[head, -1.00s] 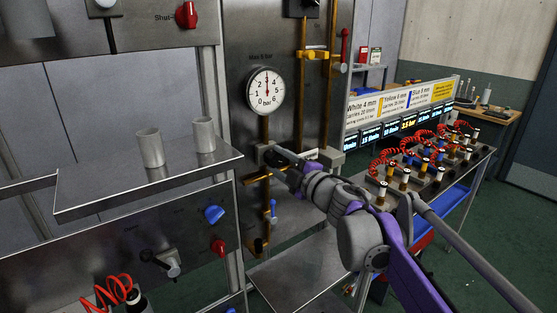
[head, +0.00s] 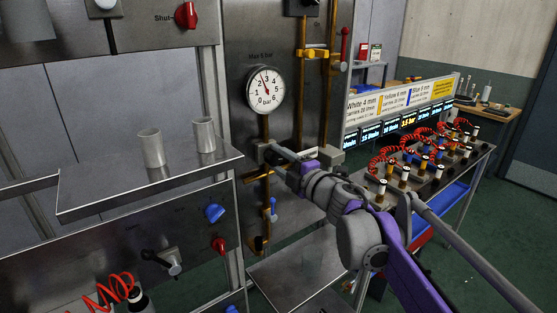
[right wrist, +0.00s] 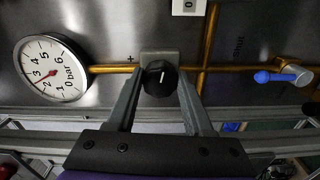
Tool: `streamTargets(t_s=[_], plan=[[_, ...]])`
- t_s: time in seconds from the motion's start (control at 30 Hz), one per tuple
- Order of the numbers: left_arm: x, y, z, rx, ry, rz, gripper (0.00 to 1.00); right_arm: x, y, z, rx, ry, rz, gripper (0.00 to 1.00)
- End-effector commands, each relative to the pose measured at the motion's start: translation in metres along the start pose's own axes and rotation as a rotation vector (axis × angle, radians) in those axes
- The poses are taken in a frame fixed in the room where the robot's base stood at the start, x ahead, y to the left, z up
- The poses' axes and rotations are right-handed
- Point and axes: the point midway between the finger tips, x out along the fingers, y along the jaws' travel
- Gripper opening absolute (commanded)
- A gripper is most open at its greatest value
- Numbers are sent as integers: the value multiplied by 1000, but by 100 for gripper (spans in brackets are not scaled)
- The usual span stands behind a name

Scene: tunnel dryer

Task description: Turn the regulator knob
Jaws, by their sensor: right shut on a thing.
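The black regulator knob (right wrist: 158,78) sits on a grey block on the brass pipe, with a pale mark on its face. My right gripper (right wrist: 159,88) has one finger on each side of the knob and is shut on it. In the head view my right gripper (head: 270,150) reaches the pipe below the round gauge and its arm hides the knob. The gauge (head: 265,88) has its needle between 2 and 3; it also shows at the left of the right wrist view (right wrist: 52,69). My left gripper is not in view.
A blue-handled valve (head: 273,209) is on the pipework below my gripper. Two grey cups (head: 152,148) stand on the shelf at left. A bench with red coiled hoses (head: 408,156) stands at right. Bare floor shows at lower right.

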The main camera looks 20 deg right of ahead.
Motion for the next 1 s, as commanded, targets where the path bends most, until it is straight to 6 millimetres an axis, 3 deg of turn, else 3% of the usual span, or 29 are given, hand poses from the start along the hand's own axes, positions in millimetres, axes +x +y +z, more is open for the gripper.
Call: streamTargets(t_s=[0.03,0.07,0.2,0.57,1.0], plan=[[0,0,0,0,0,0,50,0,0,0,1,0,1,0],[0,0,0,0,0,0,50,0,0,0,1,0,1,57],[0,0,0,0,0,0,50,0,0,0,1,0,0,82],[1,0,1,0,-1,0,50,-5,0,0,1,0,0,82],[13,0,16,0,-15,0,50,-84,-2,1,1,-4,-1,82]])
